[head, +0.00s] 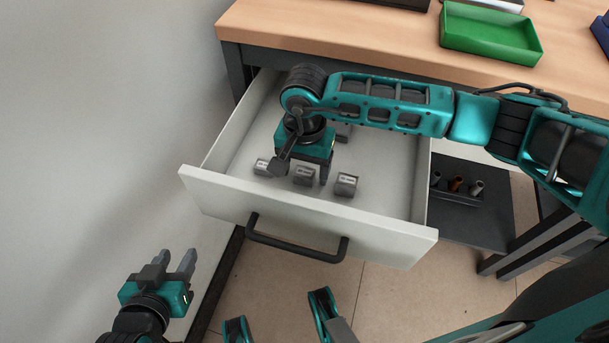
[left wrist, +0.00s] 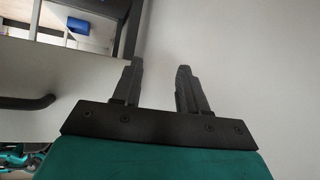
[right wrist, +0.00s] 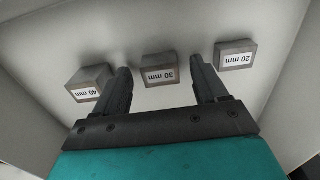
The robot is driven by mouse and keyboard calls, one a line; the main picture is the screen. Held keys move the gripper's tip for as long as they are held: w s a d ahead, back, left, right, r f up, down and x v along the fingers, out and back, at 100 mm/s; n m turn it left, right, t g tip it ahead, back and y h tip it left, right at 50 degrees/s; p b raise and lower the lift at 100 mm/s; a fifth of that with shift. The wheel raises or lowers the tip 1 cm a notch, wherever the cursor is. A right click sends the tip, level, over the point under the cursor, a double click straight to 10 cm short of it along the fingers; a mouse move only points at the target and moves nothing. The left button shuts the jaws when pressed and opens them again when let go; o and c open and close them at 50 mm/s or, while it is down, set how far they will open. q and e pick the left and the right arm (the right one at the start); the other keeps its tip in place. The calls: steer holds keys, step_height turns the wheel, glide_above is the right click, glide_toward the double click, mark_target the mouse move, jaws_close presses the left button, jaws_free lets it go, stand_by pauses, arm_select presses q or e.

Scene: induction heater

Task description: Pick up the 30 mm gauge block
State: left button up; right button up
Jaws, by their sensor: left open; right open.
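The 30 mm gauge block (right wrist: 160,70) is a small grey block with a white label, on the drawer floor; in the head view it is the middle one (head: 304,176) of the front row. My right gripper (head: 301,174) is over the drawer, open and empty, pointing down. In the right wrist view the block shows between the tips of the right gripper (right wrist: 159,65), seemingly a little beyond them; the exact height gap is unclear. My left gripper (head: 175,257) is open and empty, left of the drawer, outside it.
The 40 mm block (right wrist: 90,83) and the 20 mm block (right wrist: 235,55) flank it closely. Another grey block (head: 343,131) lies deeper in the open drawer (head: 390,217), partly hidden. A green tray (head: 490,35) stands on the workbench (head: 310,30). A black handle (head: 295,245) juts from the drawer front.

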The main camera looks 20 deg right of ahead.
steer(key=shift+f, duration=0.5)
steer(key=shift+c, duration=0.4)
steer(key=c, duration=1.2)
